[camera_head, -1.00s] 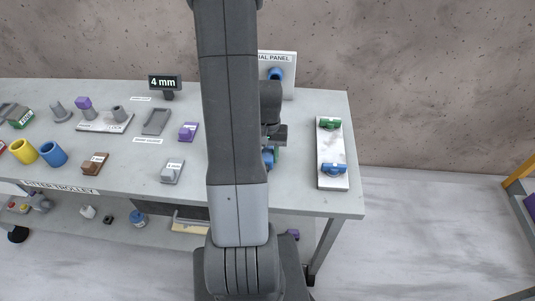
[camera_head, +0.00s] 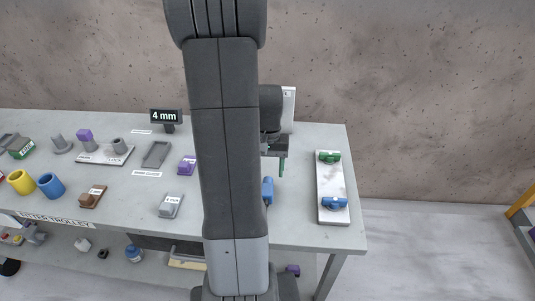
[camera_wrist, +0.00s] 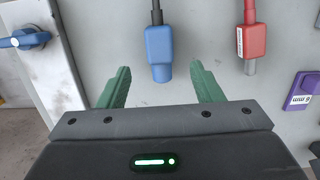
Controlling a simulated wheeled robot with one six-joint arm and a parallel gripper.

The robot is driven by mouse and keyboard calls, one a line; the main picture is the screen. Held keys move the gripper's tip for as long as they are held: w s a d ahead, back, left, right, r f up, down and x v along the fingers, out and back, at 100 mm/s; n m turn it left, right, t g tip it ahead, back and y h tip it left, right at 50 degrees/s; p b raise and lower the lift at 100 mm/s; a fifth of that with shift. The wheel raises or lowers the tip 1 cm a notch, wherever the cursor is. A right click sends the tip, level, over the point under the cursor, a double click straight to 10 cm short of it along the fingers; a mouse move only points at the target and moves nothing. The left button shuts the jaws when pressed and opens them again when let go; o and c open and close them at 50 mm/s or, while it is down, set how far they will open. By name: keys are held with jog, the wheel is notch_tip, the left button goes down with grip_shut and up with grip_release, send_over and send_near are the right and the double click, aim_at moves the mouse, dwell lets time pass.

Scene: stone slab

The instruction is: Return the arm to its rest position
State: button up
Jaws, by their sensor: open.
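My gripper (camera_wrist: 160,70) is open, its two green fingers spread apart with nothing held between them. In the head view it shows small at the end of my arm (camera_head: 280,160), above the table and partly hidden behind the arm. A blue connector (camera_wrist: 159,45) with a dark cable lies on the grey table beyond the fingertips, in line with the gap. It also shows in the head view (camera_head: 267,190), just below my gripper. My arm crosses the middle of the head view from top to bottom.
The fitter trolley (camera_head: 300,228) carries a white plate (camera_head: 331,187) with green and blue handles on the right. A red connector (camera_wrist: 252,38) lies right of the blue one. Yellow (camera_head: 21,182) and blue cups, several blocks and a "4 mm" display (camera_head: 166,119) stand left.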

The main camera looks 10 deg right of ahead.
jog(key=r, duration=0.5)
jog(key=shift+w+d+r, duration=0.1)
jog(key=shift+w+r, duration=0.2)
jog(key=shift+w, duration=0.05)
jog(key=f, duration=0.4)
jog(key=s+f, duration=0.1)
jog(key=f, duration=0.8)
jog(key=shift+s+a+f+p, duration=0.2)
jog(key=shift+s+f+p, duration=0.1)
jog(key=shift+s+f, duration=0.05)
jog(key=shift+r, duration=0.1)
jog(key=shift+r, duration=0.1)
